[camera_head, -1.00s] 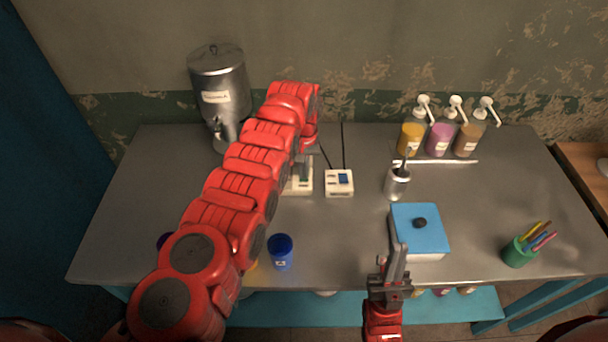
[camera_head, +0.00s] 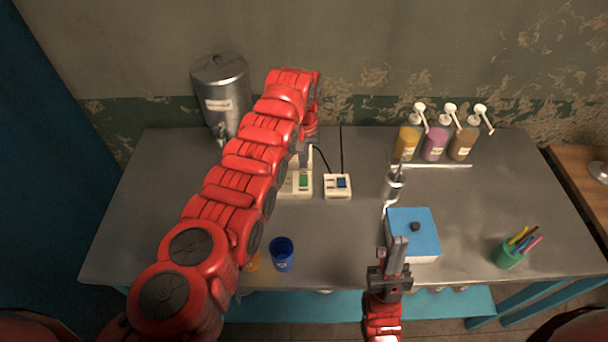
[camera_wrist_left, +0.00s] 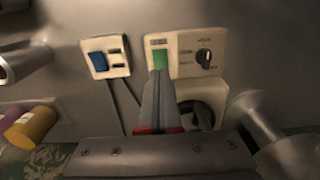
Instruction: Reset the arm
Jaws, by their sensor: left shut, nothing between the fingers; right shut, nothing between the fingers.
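My left arm reaches in from the left across the table. Its left gripper (camera_head: 304,160) points down, shut and empty, over a white switch box with a green rocker (camera_head: 303,181). In the left wrist view the closed fingertips (camera_wrist_left: 160,76) overlap the green rocker (camera_wrist_left: 160,60); I cannot tell whether they touch it. The box's black dial (camera_wrist_left: 204,56) shows to the right of the rocker there. My right gripper (camera_head: 398,245) is shut and empty, upright at the front edge, overlapping the left side of a blue-lidded box (camera_head: 420,232).
A second white box with a blue switch (camera_head: 341,183) stands to the right. A metal dispenser (camera_head: 221,95) is at back left, several pump bottles (camera_head: 434,142) at back right. A metal cup (camera_head: 393,185), blue cup (camera_head: 282,254) and green pen cup (camera_head: 508,256) stand about. The table's right side is fairly clear.

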